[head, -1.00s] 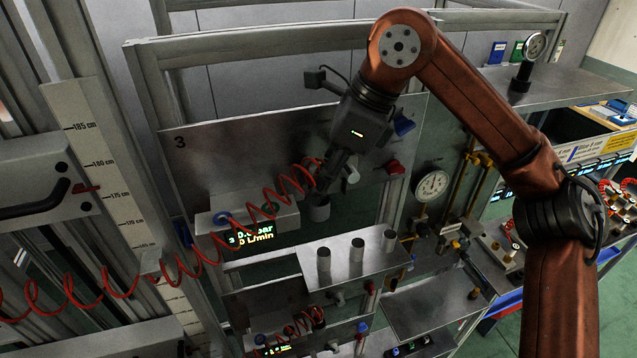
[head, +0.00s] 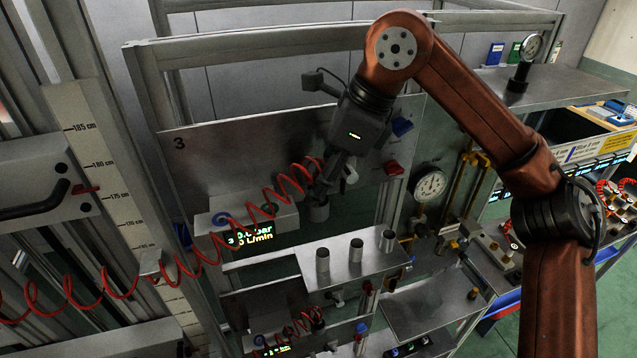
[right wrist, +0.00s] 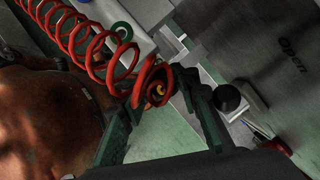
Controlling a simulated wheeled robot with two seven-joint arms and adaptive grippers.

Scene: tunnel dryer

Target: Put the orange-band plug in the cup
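My right gripper (head: 322,190) points down in front of the panel marked 3, just above a grey cup (head: 319,212). In the right wrist view its fingers (right wrist: 162,92) stand on both sides of the orange-band plug (right wrist: 157,93), at the end of the red coiled hose (right wrist: 95,45). The gripper looks shut on the plug, though the coil partly covers the contact. In the head view the fingers and coil hide the plug. I cannot tell whether its tip is inside the cup. My left gripper is not in view.
A block with a blue ring (head: 222,218), a green ring and a lit display (head: 250,236) is left of the cup. Below, a shelf (head: 335,280) carries three grey cylinders. A red handle (head: 394,167) and a round gauge (head: 431,185) are to the right.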

